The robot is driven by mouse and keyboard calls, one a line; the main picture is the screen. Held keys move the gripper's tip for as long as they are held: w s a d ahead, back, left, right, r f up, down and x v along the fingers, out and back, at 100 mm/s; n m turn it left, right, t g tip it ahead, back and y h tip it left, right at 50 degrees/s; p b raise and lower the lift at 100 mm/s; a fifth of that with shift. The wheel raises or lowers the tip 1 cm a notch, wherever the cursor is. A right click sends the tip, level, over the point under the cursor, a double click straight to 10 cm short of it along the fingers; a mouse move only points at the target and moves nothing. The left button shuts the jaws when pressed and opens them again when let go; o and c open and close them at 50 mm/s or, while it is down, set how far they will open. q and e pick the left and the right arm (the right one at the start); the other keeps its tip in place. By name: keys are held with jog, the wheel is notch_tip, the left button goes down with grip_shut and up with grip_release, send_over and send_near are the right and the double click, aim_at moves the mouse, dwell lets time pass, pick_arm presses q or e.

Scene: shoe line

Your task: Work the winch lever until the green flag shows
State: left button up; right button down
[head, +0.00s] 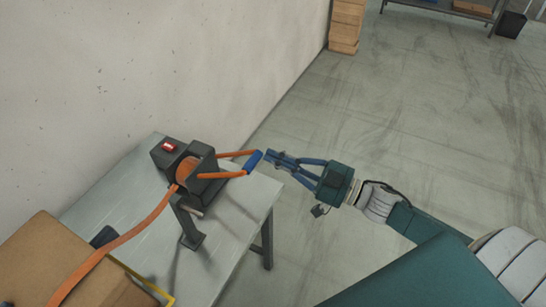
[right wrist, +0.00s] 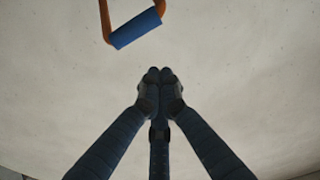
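The winch (head: 203,163) is a dark block with an orange strap spool, mounted on a post at the grey table. Its orange lever sticks out to the right and ends in a blue grip (head: 254,161). The grip also shows at the top of the right wrist view (right wrist: 137,28). A small red flag (head: 169,146) shows on the winch housing; no green shows. My right gripper (head: 272,157) is just right of the blue grip. In the right wrist view its fingertips (right wrist: 160,76) meet with nothing between them, apart from the grip. My left gripper is out of view.
The grey table (head: 225,245) stands along the wall. An orange strap (head: 125,238) runs from the winch over a cardboard box (head: 35,255) at the lower left. The floor right of the table is open. Stacked wooden boxes (head: 346,25) stand far back.

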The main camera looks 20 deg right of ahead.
aim_at(255, 164)
jog(key=p+x, duration=0.1)
jog(key=x, duration=0.3)
jog(key=p+x, duration=0.1)
jog(key=x, duration=0.3)
jog(key=shift+d+r, duration=0.1)
jog(key=shift+r, duration=0.1)
jog(key=f, duration=0.1)
jog(key=s+f+p, duration=0.1)
jog(key=shift+d+f, duration=0.35)
jog(key=shift+f, duration=0.05)
jog(key=shift+s+d+f, duration=0.25)
jog(key=shift+s+f, duration=0.05)
jog(key=shift+f, duration=0.2)
